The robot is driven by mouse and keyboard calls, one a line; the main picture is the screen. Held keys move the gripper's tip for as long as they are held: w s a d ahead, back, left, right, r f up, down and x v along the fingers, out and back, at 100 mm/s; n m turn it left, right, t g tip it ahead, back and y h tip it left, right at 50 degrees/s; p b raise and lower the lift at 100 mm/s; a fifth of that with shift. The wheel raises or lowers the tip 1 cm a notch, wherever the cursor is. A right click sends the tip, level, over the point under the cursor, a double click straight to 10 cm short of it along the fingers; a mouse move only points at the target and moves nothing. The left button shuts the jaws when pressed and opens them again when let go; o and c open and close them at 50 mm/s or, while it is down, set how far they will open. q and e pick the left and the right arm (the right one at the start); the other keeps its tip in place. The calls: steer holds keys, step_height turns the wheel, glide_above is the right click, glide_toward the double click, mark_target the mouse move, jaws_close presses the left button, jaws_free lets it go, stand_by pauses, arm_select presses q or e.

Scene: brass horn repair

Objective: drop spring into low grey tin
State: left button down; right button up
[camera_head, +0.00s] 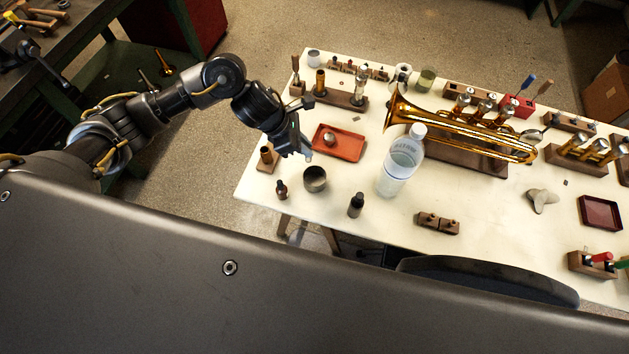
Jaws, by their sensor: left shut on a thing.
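The low grey tin (315,184) is a small, round, open cup on the near left part of the white table. My left gripper (297,152) points down above the table, a little behind and left of the tin and beside the red tray. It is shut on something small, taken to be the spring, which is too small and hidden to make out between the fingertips. I see no spring lying elsewhere on the table. My right gripper is not in view.
A red tray (350,146) with a small round metal piece lies right of the gripper. Small dark bottles (356,205) stand near the tin. A clear bottle (400,165) and the brass horn (460,125) stand further right. A wooden block with a peg (266,160) is at the left edge.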

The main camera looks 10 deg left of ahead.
arm_select(q)
steer(key=shift+f+b, duration=0.85)
steer(key=shift+f, duration=1.2)
steer(key=c, duration=1.3)
jaws_free()
steer(key=shift+r, duration=0.1)
steer(key=b+v, duration=0.2)
steer(key=v, duration=0.8)
steer(key=shift+a+r, duration=0.2)
steer(key=shift+r, duration=0.05)
